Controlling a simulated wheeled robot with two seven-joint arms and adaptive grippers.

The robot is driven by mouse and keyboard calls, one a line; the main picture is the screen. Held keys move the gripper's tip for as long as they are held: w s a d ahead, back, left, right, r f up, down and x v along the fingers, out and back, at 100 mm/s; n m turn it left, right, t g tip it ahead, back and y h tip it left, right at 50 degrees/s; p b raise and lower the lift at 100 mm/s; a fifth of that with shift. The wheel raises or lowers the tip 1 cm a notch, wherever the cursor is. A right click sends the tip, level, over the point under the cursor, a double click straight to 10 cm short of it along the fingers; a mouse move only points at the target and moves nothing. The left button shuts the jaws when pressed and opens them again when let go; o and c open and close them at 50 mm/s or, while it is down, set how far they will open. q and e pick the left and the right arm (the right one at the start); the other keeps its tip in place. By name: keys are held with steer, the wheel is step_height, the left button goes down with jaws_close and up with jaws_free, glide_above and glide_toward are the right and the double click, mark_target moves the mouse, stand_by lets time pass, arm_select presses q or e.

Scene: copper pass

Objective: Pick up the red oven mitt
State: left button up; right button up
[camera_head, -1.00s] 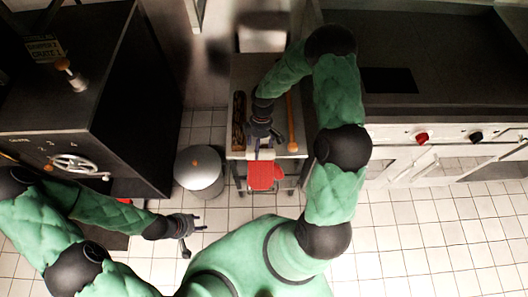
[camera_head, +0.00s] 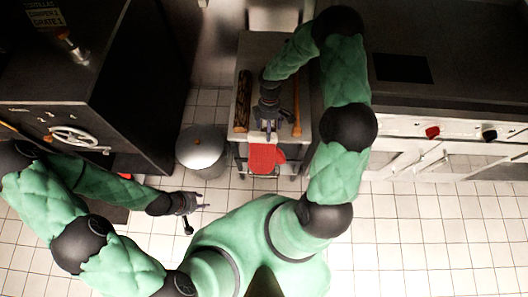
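The red oven mitt (camera_head: 264,157) hangs at the front edge of a narrow grey table (camera_head: 243,135), in the middle of the head view. My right gripper (camera_head: 272,127) reaches down over the table top, just behind the mitt in the picture. Its fingers are small and dark here, and I cannot tell whether they are open or touch the mitt. My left gripper (camera_head: 198,214) is open and empty over the tiled floor, to the left of and nearer than the mitt.
A dark wooden roller-like object (camera_head: 243,100) and an orange-tipped stick (camera_head: 296,115) lie on the table. A lidded grey bin (camera_head: 202,147) stands left of it. A black safe (camera_head: 130,90) is further left, a stove (camera_head: 440,135) at right. The front floor is clear.

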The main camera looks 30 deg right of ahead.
steer(key=b+x, duration=0.1)
steer(key=x, duration=0.2)
steer(key=shift+a+f, duration=0.1)
steer(key=shift+f, duration=0.15)
jaws_close()
steer(key=shift+r, duration=0.15)
